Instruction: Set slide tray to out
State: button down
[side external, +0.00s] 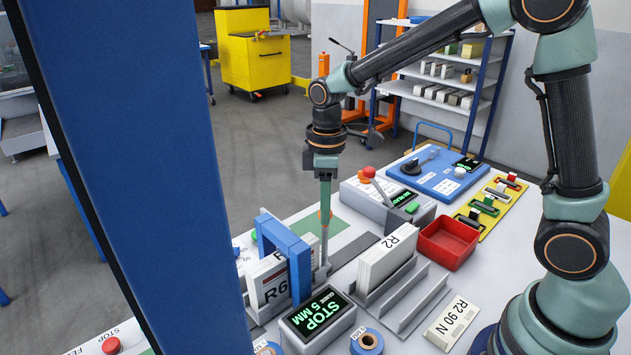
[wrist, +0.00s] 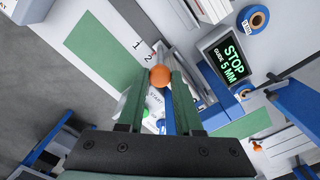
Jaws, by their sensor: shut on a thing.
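My gripper (side external: 325,210) points straight down beside the blue arch (side external: 284,250). In the wrist view its two green fingers (wrist: 160,82) are shut on a round orange knob (wrist: 160,75). In the side view the knob is mostly hidden behind the fingers. The knob appears to be the handle of the slide tray, with a thin grey post below it (side external: 324,248). The slide tray is mostly hidden by the arch and papers; I cannot tell its exact position. White bundles marked R6 (side external: 272,285) stand at the arch.
A display box (side external: 318,315) reads STOP GUIDE 5 MM. A grey rack holds bundles marked R2 (side external: 388,258). A red bin (side external: 447,243) and a control box (side external: 388,203) stand behind. A blue pillar (side external: 130,150) blocks the left. A green patch (wrist: 102,42) of the table is clear.

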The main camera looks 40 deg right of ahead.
jog(key=d, duration=1.6)
jog(key=shift+d, duration=0.15)
jog(key=c, duration=0.6)
grip_release()
notch_tip(320, 180, up, 12)
jog(key=shift+r, duration=0.1)
jog(key=s+a+m+t, duration=0.2)
jog(key=s+a+m, duration=0.1)
jog(key=s+a+f+m+t, duration=0.1)
jog(key=s+a+m, duration=0.2)
jog(key=s+a, duration=0.1)
jog(key=s+a+m+t, duration=0.2)
jog(key=s+a+m, duration=0.1)
jog(key=s, duration=0.1)
jog(key=shift+s+a+f+t, duration=0.25)
jog(key=shift+a+f+t, duration=0.05)
jog(key=shift+a+f, duration=0.1)
